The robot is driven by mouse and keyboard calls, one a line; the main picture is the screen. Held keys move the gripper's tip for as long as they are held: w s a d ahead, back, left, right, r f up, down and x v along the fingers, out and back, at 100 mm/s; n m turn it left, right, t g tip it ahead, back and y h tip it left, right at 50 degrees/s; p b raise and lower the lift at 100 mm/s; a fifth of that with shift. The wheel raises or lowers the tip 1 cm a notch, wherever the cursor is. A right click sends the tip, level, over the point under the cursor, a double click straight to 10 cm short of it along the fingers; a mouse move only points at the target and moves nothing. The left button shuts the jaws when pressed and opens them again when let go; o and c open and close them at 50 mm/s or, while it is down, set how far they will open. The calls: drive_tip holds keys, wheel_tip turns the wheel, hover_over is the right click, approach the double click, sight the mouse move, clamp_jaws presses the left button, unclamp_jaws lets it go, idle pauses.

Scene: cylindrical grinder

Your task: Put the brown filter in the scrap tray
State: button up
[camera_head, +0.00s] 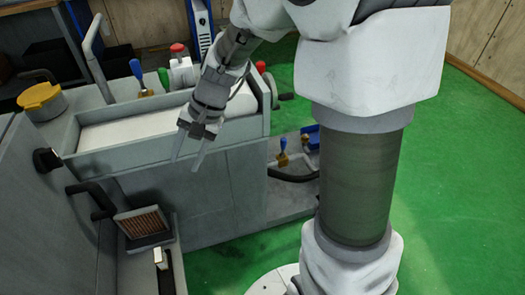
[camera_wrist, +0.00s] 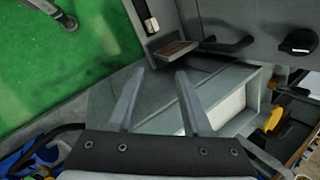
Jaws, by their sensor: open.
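A black curved handle (camera_head: 92,197) is close beside the filter, and a black knob (camera_head: 46,160) is on the machine. A yellow-lidded pot (camera_head: 42,98) stands at the back left. A lower shelf (camera_head: 290,205) holds blue items. The green floor (camera_head: 455,190) is open at right.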

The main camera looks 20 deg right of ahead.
drive_tip(key=s+d+r+n+t+h, duration=0.2)
drive_tip(key=s+d+r, duration=0.3)
drive_tip(key=s, duration=0.3)
drive_tip(key=s+d+r+n+t+h, duration=0.3)
drive_tip(key=s+d+r+n, duration=0.1)
drive_tip(key=s+d+r, duration=0.2)
drive_tip(key=shift+s+d+r, duration=0.15)
drive_tip(key=shift+s+r, duration=0.35)
drive_tip(key=shift+s, duration=0.5)
drive_tip(key=shift+r, duration=0.1)
wheel_tip(320, 180, up, 15)
drive_tip(key=p, duration=1.5)
